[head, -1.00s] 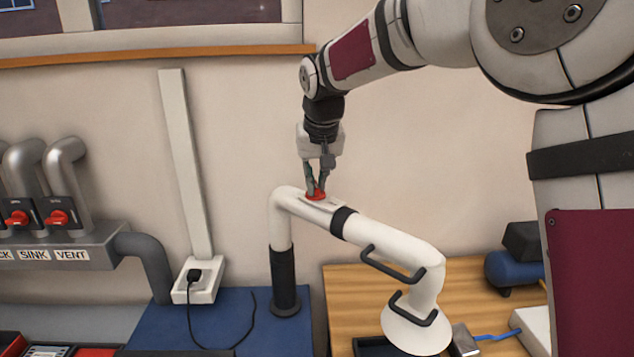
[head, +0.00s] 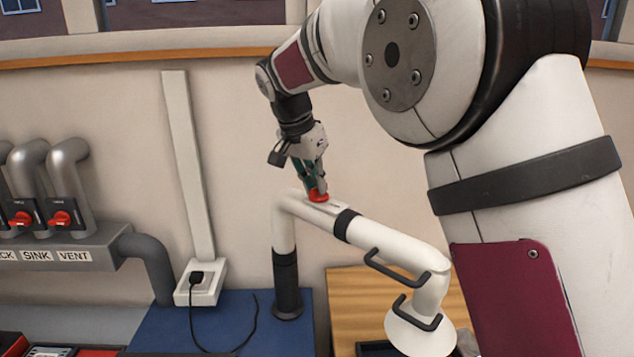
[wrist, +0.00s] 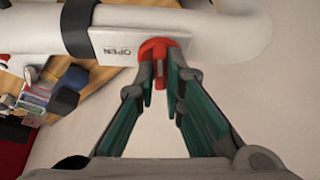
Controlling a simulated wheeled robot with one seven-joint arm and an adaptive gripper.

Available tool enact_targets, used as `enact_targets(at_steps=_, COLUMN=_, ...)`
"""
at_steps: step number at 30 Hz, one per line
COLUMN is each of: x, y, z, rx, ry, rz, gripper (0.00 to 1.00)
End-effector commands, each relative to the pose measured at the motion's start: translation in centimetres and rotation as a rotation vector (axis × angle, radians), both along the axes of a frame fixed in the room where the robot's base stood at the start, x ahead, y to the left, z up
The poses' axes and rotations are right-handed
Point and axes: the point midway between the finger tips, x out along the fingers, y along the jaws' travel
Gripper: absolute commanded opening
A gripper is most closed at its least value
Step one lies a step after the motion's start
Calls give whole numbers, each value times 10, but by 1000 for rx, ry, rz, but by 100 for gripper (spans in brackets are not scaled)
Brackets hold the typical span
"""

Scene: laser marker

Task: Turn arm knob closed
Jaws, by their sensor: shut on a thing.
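The red arm knob (head: 318,195) sits on top of the white extraction arm (head: 390,239), near its upper bend. In the wrist view the knob (wrist: 158,62) shows between the fingertips, with its ridge pointing along the fingers and across the pipe. A plate marked OPEN (wrist: 120,50) lies beside it on the pipe. My gripper (head: 316,190) reaches down from above and is shut on the knob; in the wrist view its green-lined fingers (wrist: 160,75) stand on either side of the red ridge. Any other label is hidden or out of view.
Left on the wall are grey pipes with red valves (head: 61,218) above SINK and VENT labels. A wooden table (head: 352,290) is under the arm's hood (head: 420,330).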

Motion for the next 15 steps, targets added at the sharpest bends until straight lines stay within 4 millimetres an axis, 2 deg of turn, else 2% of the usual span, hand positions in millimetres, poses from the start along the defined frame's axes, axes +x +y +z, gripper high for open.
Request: enact_targets(at_steps=15, x=-1, y=1, z=-4, rx=0, ry=11, rz=-98, gripper=0)
